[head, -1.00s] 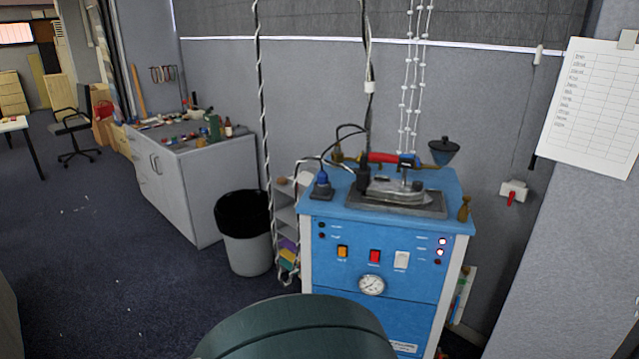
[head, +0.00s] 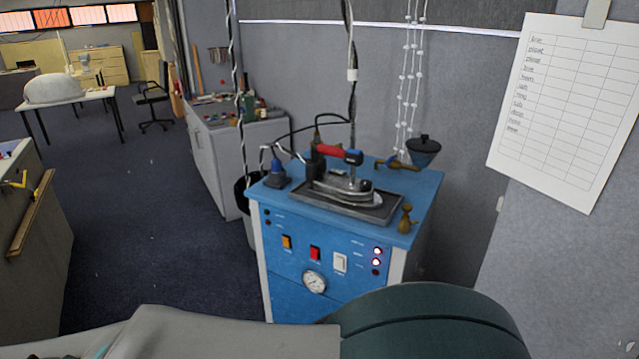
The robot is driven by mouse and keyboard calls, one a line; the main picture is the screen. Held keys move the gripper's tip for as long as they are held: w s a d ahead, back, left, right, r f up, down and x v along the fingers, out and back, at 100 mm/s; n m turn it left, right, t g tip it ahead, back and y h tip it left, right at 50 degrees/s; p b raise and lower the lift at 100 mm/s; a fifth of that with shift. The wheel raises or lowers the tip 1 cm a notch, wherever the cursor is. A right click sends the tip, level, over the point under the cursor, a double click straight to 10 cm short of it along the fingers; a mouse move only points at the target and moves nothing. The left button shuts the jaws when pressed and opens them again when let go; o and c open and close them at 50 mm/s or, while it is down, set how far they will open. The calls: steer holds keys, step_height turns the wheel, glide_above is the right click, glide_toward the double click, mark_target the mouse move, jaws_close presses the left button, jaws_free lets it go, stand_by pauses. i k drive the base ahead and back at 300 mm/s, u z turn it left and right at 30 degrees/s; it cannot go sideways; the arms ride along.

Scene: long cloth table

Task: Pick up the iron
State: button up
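The iron (head: 345,187) has a grey metal body and a red and blue handle. It rests upright on a dark flat tray (head: 375,213) on top of a blue cabinet (head: 345,242). Dark and white cables rise behind it. No earlier or current view shows my gripper, and the iron stands free with nothing of mine touching it. Parts of my own body cover the bottom of the picture.
A blue bottle-like item (head: 277,174), a dark funnel (head: 423,152) and a small brass item (head: 406,219) stand around the iron. A hanging cable (head: 352,75) and bead chains (head: 408,85) come down behind. Open floor (head: 140,225) lies to the left.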

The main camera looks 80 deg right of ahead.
mark_target(333, 186)
steer(key=z, duration=0.35)
steer(key=i, duration=1.3)
steer(key=z, duration=4.45)
steer(key=k, duration=0.45)
steer(key=u, duration=1.1)
